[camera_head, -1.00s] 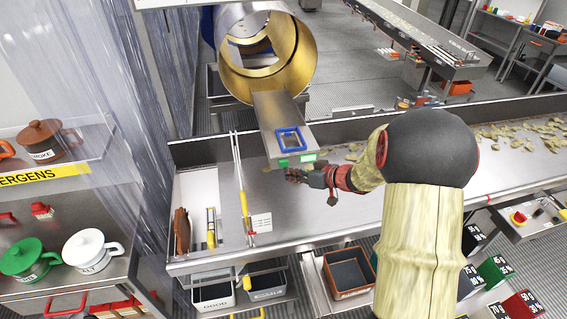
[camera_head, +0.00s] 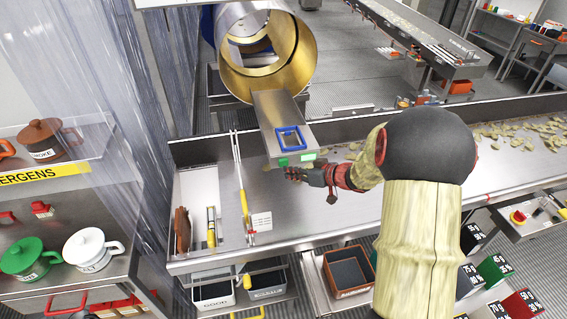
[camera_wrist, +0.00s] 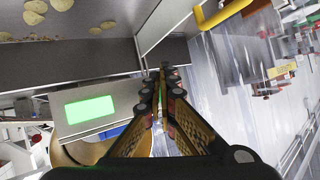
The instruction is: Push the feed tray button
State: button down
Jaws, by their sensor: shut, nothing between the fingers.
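The feed tray (camera_head: 275,110) is a metal chute under the drum mouth, with a blue frame (camera_head: 291,139) on top. Its front edge carries a small dark green piece (camera_head: 283,162) on the left and a brighter green panel (camera_head: 307,157) on the right. A lit green rectangle (camera_wrist: 91,109) shows on the metal front in the wrist view. I cannot tell for sure which green part is the button. My gripper (camera_head: 289,173) is shut and empty, just below and in front of the tray's front edge. Its fingertips (camera_wrist: 168,72) are right of the green rectangle; contact cannot be seen.
The brass-coloured drum (camera_head: 268,55) stands behind the tray. The steel table (camera_head: 345,205) runs below, with chips (camera_head: 530,135) to the right. A yellow-handled tool (camera_head: 243,200) stands left of my gripper. A plastic curtain (camera_head: 110,80) hangs at left.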

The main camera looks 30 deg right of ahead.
jog(key=shift+w, duration=0.1)
dwell(0.5)
jog(key=shift+w+d+p, duration=0.1)
jog(key=shift+w+p, duration=0.25)
jog(key=shift+p, duration=0.25)
jog(key=shift+w, duration=0.15)
dwell(0.3)
jog(key=shift+s+p, duration=0.6)
jog(key=s+a+p, duration=0.2)
jog(key=s, duration=0.3)
jog(key=shift+s+p, duration=0.4)
